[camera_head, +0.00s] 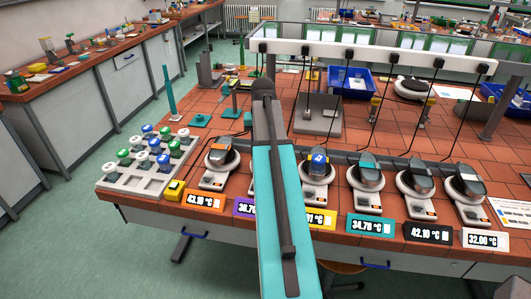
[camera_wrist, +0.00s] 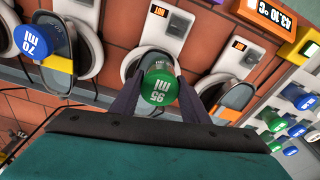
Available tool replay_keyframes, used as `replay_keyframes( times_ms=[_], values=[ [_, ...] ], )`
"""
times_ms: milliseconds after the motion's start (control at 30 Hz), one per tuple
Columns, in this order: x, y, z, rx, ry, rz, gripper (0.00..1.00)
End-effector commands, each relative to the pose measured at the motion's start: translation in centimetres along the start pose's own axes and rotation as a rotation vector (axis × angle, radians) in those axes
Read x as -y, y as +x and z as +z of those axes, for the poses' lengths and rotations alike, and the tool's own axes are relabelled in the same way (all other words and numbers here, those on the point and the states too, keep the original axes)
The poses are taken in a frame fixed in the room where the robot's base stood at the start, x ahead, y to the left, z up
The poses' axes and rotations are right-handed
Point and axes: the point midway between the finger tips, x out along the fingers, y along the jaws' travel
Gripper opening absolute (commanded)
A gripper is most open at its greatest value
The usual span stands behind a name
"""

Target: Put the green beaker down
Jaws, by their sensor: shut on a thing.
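The green beaker (camera_wrist: 160,86) has a green top marked 95 ml and shows in the wrist view. My gripper (camera_wrist: 160,98) is shut on it, with one dark finger on each side. The beaker is over or at the round plate of a white heating device (camera_wrist: 163,28); I cannot tell whether it touches it. In the head view my arm hides the gripper, the beaker and most of that device, above the purple 36.7 °C display (camera_head: 243,208).
A blue 70 ml beaker (camera_wrist: 32,40) is on a neighbouring device to the left. Another device (camera_wrist: 240,65) stands to the right, by the orange 43.10 °C display (camera_head: 205,201). A white rack (camera_head: 130,180) with green, blue and white tops stands at the bench's left end. Thin cables hang overhead.

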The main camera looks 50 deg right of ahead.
Motion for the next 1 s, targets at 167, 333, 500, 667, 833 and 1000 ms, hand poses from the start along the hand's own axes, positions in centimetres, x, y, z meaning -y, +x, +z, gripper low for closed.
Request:
replay_keyframes(
  times_ms=[167, 333, 500, 667, 833, 1000],
  values=[
    [0.0, 0.0, 0.0, 0.0, 0.001, 0.0, 0.23],
    [-0.6, 0.0, -0.7, 0.0, 0.002, 0.0, 0.23],
    [-0.9, 1.1, -0.8, 0.002, 0.001, 0.0, 0.23],
    [-0.9, 2.5, -0.6, 0.002, 0.001, 0.0, 0.23],
    [-0.9, 3.5, -0.5, 0.0, 0.001, 0.0, 0.23],
    [-0.9, 3.7, -0.5, -0.001, 0.001, 0.0, 0.23]
  ],
)
